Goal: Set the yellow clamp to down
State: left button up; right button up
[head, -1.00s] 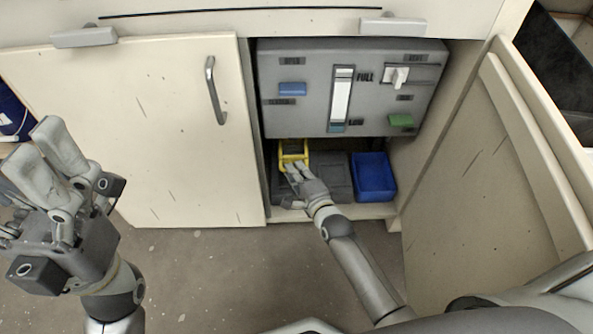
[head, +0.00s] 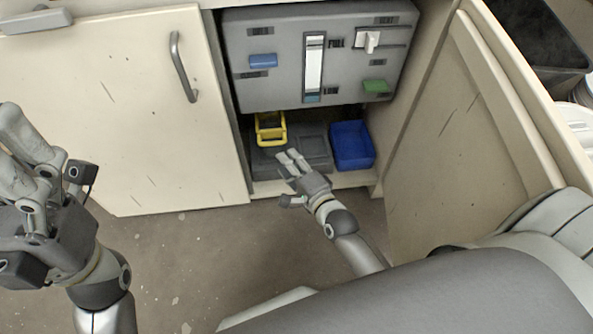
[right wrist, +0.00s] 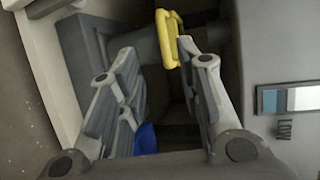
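The yellow clamp (head: 270,128) is a loop-shaped handle inside the open cabinet, below the grey panel and at the left of a dark grey base. It hangs low, with its lower bar near the top of that base. The right wrist view shows the yellow clamp (right wrist: 169,38) just beyond the fingertips. My right gripper (head: 291,160) is in front of and below the clamp, apart from it. Its fingers (right wrist: 160,60) are spread and nothing is between them. My left gripper (head: 25,155) is at the far left, away from the cabinet, with its fingers apart and empty.
The grey panel (head: 280,80) carries a blue lever (head: 262,60), a green lever (head: 376,87), a white switch (head: 368,40) and a level gauge (head: 314,65). A blue bin (head: 351,146) stands right of the clamp. Cabinet doors (head: 130,110) flank the opening.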

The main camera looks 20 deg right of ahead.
jog(key=v, duration=0.3)
jog(key=shift+s+r, duration=0.1)
jog(key=shift+s, duration=0.25)
